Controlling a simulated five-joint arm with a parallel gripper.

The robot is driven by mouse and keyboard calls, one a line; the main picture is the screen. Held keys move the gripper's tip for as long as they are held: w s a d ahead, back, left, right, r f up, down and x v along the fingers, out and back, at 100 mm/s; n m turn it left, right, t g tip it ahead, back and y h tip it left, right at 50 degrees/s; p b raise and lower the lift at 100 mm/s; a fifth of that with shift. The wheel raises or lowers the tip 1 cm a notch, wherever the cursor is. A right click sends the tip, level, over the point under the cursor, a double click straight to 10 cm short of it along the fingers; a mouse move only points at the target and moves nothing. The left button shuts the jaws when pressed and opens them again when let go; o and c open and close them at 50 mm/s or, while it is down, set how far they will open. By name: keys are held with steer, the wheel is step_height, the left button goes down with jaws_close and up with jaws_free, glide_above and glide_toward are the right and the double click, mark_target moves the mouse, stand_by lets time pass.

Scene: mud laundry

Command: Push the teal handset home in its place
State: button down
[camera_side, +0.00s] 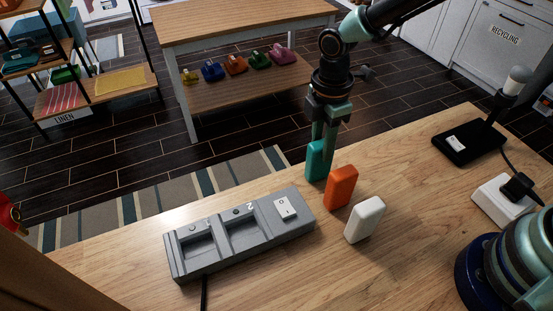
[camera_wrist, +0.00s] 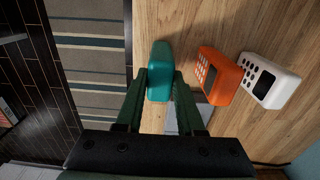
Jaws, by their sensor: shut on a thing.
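The teal handset (camera_side: 315,160) stands upright near the far edge of the wooden table, and my gripper (camera_side: 323,145) is shut on it from above. In the wrist view the teal handset (camera_wrist: 159,70) sits between the two fingers of my gripper (camera_wrist: 159,80). I cannot tell whether it touches the table. The grey dock (camera_side: 240,234) lies to the left and nearer the camera, with two empty recesses and a white switch (camera_side: 285,207) at its right end. A small part of the dock (camera_wrist: 180,122) shows behind my fingers in the wrist view.
An orange handset (camera_side: 341,187) stands close to the right of the teal one, and a white handset (camera_side: 365,219) beyond it; both are outside the dock. A black lamp base (camera_side: 468,141) and a white socket block (camera_side: 502,202) are at the right. Bare table lies in front.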

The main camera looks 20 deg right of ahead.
steer(key=shift+r, duration=3.05)
steer(key=s+a+r, duration=0.2)
steer(key=s+a, duration=0.2)
steer(key=a, duration=1)
steer(key=s+a+r, duration=0.1)
steer(key=s+a, duration=0.2)
steer(key=a, duration=1.2)
steer(key=shift+d+f, duration=0.15)
steer(key=shift+f, duration=1)
steer(key=shift+d+f, duration=0.1)
steer(key=shift+f, duration=1)
steer(key=shift+f, duration=1)
